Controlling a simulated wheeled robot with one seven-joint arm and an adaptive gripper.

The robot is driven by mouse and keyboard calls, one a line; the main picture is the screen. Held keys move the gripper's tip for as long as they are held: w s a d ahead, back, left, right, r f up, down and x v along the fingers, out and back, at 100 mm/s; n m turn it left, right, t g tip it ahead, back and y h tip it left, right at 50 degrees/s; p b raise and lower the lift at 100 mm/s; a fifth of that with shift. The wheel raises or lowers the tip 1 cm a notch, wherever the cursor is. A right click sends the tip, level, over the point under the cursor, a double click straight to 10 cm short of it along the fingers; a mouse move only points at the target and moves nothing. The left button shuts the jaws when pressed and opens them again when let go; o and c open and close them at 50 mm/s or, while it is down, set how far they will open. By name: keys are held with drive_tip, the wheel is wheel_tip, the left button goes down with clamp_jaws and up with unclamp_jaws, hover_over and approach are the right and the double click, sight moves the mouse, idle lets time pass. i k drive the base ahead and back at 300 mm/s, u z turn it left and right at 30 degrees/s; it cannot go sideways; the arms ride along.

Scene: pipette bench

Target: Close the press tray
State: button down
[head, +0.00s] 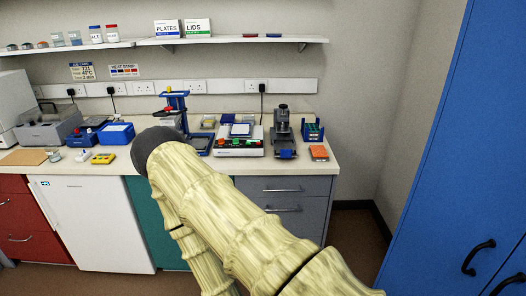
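A dark grey upright device (284,126), which looks like the press, stands at the right part of the bench. A blue tray-like piece (286,154) shows low at its front, near the bench's front edge. It is too small to tell how far this piece sticks out. My pale, ribbed arm reaches up from the lower right and ends in view at a dark round joint, left of the device and apart from it in the picture. My gripper does not show.
Left of the device is a white unit with coloured buttons (238,148), then a blue stand with a red knob (174,98). A blue rack (312,131) and an orange block (319,153) are on its right. A tall blue cabinet (450,150) stands at right.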

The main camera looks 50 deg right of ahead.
sight(285, 145)
drive_tip(key=i, duration=1.05)
drive_tip(key=z, duration=1.6)
